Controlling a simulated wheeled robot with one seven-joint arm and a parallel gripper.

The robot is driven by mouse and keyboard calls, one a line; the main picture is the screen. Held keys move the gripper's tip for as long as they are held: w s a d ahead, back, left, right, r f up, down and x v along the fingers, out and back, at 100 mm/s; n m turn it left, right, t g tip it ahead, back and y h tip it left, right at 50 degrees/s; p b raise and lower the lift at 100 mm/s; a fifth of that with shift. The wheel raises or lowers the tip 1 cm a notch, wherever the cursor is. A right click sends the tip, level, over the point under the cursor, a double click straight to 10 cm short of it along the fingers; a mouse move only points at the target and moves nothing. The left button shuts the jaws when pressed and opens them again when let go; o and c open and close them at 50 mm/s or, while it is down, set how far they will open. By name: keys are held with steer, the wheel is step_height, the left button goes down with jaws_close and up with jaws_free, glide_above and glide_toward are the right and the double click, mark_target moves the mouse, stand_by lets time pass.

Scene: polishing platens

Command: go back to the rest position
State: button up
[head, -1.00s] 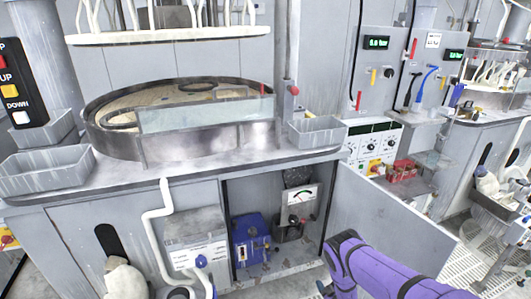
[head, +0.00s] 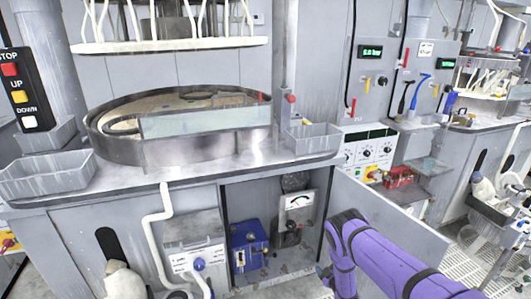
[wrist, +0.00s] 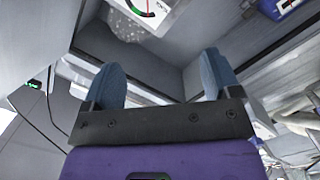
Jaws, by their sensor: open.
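My purple arm reaches in from the lower right of the head view, in front of the open cabinet door (head: 385,215). My gripper (wrist: 162,75) shows in the wrist view with its two blue-grey fingers apart and nothing between them. The fingers point toward the inside of the cabinet. A gauge box (head: 298,205) stands in the cabinet, and part of it shows beyond the fingers at the top of the wrist view (wrist: 150,12). In the head view my gripper's fingers are hidden.
The round platen (head: 180,112) sits on the bench above the cabinet. A blue box (head: 248,245) and a grey box (head: 195,255) stand below. Grey trays (head: 45,175) lie at the bench's left. A control panel (head: 370,150) stands behind the door.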

steer(key=w+d+r+m+g+h, duration=0.15)
steer(key=w+r, duration=0.45)
steer(key=r, duration=0.6)
steer(key=w+r+m+g+h, duration=0.1)
steer(key=w+r+m+h, duration=0.15)
steer(key=w+r, duration=0.7)
steer(key=s+d+r+m+g, duration=0.1)
steer(key=s+r, duration=0.2)
steer(key=r, duration=0.7)
steer(key=s+r+m+g, duration=0.1)
steer(key=s+r+m, duration=0.15)
steer(key=r, duration=0.85)
steer(key=s+d+r+m+g, duration=0.1)
steer(key=s+r, duration=0.2)
steer(key=r, duration=0.7)
steer(key=s+r+m+g, duration=0.1)
steer(key=s+r, duration=0.9)
steer(key=s, duration=0.2)
steer(key=s+r+m+g, duration=0.1)
steer(key=s+r+g, duration=0.1)
steer(key=s+r, duration=0.9)
steer(key=s+m+g, duration=0.1)
steer(key=s+g, duration=0.2)
steer(key=s, duration=2.7)
steer(key=shift+d+m, duration=0.25)
steer(key=shift+m, duration=0.1)
